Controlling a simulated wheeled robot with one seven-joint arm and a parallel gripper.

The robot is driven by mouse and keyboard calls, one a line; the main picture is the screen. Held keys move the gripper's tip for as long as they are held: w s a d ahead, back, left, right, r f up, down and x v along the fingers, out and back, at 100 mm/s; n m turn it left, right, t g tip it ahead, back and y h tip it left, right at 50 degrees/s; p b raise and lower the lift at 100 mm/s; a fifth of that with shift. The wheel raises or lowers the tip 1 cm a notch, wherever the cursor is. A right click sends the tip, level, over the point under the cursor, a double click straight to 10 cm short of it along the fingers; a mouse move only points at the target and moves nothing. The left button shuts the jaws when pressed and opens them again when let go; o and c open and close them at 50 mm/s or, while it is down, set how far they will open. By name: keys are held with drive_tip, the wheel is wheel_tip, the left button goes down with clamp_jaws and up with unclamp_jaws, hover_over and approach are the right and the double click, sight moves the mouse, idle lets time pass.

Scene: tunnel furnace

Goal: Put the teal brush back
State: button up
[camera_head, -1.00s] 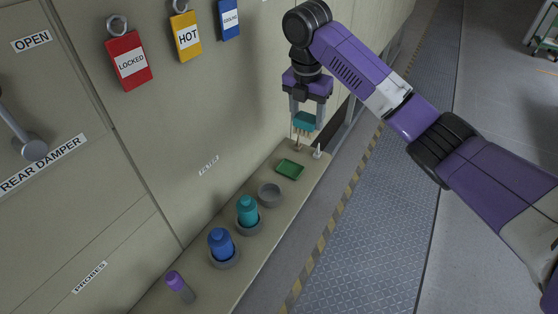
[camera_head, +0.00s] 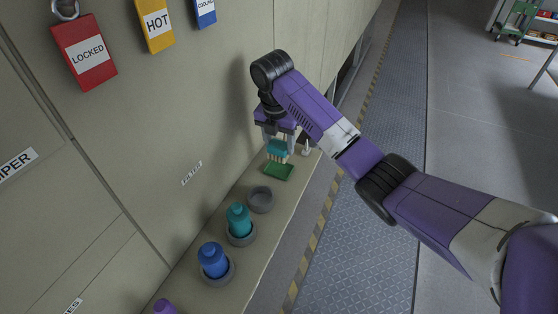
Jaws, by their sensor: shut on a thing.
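The teal brush (camera_head: 277,147) is held upright in my gripper (camera_head: 277,143), bristles down. Its pale bristles are just above or at the far edge of a green tray (camera_head: 279,171); I cannot tell whether they touch it. My gripper is shut on the brush's teal top. The tray lies flat near the far end of the shelf (camera_head: 248,276).
Along the shelf stand an empty grey ring holder (camera_head: 261,199), a teal bottle (camera_head: 238,218) and a blue bottle (camera_head: 213,260), each bottle in a grey holder. A purple-topped item (camera_head: 164,306) is at the bottom edge. A small white object (camera_head: 306,148) is right of my gripper. The wall (camera_head: 215,120) rises close on the left.

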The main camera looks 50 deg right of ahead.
sight(279, 158)
drive_tip(key=shift+f, duration=2.8)
drive_tip(key=shift+f, duration=0.15)
drive_tip(key=o, duration=1.3)
drive_tip(key=r, duration=0.4)
drive_tip(key=a+r+p, duration=0.1)
drive_tip(key=r, duration=0.3)
drive_tip(key=r+p, duration=0.1)
drive_tip(key=r, duration=0.3)
drive_tip(key=shift+s+a+r, duration=0.15)
drive_tip(key=shift+s+a, duration=0.15)
drive_tip(key=shift+a, duration=0.05)
